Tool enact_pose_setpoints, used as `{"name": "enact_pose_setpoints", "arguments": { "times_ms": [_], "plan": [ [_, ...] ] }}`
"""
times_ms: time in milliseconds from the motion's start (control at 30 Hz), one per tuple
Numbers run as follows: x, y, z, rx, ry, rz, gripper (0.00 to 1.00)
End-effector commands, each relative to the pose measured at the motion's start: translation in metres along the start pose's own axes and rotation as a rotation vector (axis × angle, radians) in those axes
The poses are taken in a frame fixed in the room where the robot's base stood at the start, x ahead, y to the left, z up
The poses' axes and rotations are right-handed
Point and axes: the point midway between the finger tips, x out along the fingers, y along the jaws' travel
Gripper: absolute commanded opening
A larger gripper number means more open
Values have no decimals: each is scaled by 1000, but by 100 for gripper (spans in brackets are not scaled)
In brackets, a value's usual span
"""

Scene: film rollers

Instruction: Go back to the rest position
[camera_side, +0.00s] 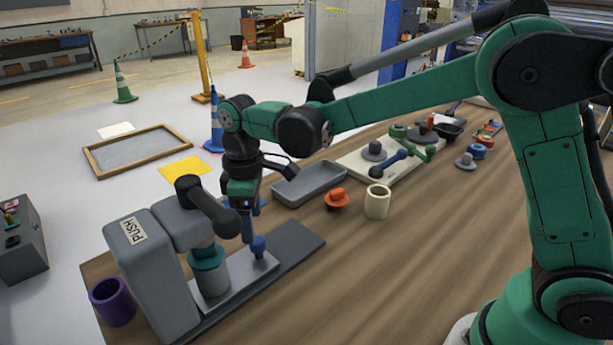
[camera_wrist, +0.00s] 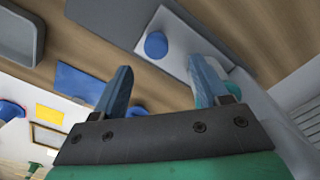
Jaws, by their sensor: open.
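My gripper (camera_side: 249,214) points down beside the grey press labelled PUSH (camera_side: 150,262), above the press's base plate. In the wrist view its two blue fingers (camera_wrist: 158,65) stand apart with nothing held between them. A small blue piece (camera_side: 258,247) stands on the light plate just below the gripper. It shows as a blue disc (camera_wrist: 156,45) past the fingertips in the wrist view. The side view does not clearly show whether a finger touches it.
The press's dark lever knob (camera_side: 226,223) is close left of my gripper. A purple cup (camera_side: 112,301) stands left. A grey tray (camera_side: 309,184), an orange piece (camera_side: 337,199) and a cream cup (camera_side: 377,202) stand to the right. The front right table is clear.

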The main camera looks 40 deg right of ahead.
Motion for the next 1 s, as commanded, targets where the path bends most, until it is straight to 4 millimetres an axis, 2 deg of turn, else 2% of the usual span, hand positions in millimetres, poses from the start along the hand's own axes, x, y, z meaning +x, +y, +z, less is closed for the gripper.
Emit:
{"name": "enact_pose_setpoints", "arguments": {
  "times_ms": [100,400,567,667,800,1000],
  "plan": [
    [-7,0,0,-1,0,0,68],
    [-8,0,1,2,2,1,68],
    [-19,2,12,58,39,22,68],
    [-34,4,30,148,101,56,68],
    [-53,4,65,314,219,114,68],
    [-61,-3,112,542,396,187,68]
  ]
}}
